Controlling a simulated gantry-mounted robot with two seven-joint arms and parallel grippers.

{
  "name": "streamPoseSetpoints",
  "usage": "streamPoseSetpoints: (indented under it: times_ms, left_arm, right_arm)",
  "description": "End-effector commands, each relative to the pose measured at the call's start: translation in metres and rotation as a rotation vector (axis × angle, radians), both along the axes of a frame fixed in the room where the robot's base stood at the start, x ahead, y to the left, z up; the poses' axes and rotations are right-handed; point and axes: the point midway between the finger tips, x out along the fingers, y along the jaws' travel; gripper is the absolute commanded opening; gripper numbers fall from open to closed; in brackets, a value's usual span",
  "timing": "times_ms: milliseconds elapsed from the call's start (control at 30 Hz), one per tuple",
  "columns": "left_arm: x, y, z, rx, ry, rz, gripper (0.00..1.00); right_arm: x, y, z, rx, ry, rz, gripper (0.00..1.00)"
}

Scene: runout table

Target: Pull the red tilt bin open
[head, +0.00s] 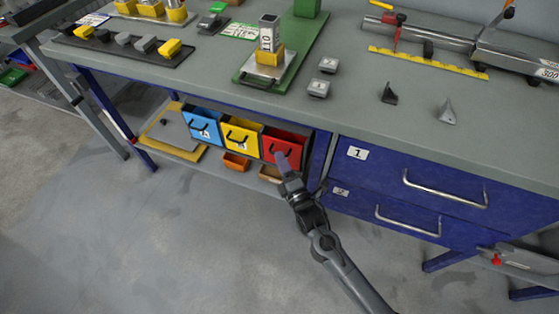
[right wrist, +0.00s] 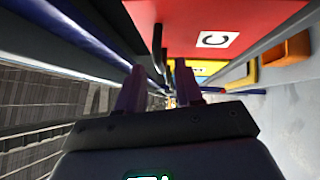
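The red tilt bin (head: 292,145) is the rightmost of three bins under the bench, beside the yellow one, and its front lines up roughly with its neighbours. It fills the top of the right wrist view (right wrist: 265,15) with a white label C. Its dark handle (right wrist: 157,45) shows there, near the gap between my fingertips. My right gripper (head: 281,158) is in front of the red bin's face. In the right wrist view its two fingers (right wrist: 159,80) stand apart, with nothing clearly clamped. Whether they touch the handle is unclear. My left gripper is not in view.
Blue (head: 203,126) and yellow (head: 241,134) bins stand left of the red one. Small orange trays (head: 236,161) lie on the shelf below. A blue drawer unit (head: 400,170) with metal handles stands close on the right. The floor (head: 150,240) in front is clear.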

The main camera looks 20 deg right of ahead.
Motion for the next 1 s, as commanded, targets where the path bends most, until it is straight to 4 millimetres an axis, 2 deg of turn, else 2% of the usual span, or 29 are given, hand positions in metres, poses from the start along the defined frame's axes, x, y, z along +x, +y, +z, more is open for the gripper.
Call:
streamPoseSetpoints:
  times_ms: [200, 533, 567, 800, 1000]
  left_arm:
    - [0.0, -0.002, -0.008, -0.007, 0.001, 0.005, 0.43]
    - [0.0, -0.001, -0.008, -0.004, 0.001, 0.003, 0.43]
    - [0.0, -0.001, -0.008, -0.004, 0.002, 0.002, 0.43]
    - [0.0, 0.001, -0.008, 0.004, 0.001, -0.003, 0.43]
    - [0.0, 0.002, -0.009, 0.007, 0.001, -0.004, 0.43]
  right_arm:
    - [0.016, 0.0, 0.001, 0.0, 0.0, -0.001, 0.36]
    - [0.019, 0.001, 0.003, 0.0, 0.001, 0.0, 0.36]
    - [0.019, 0.001, 0.003, 0.0, 0.001, 0.0, 0.34]
    - [0.019, 0.001, 0.003, 0.0, 0.0, 0.0, 0.0]
    - [0.019, 0.001, 0.003, 0.0, 0.0, 0.0, 0.0]
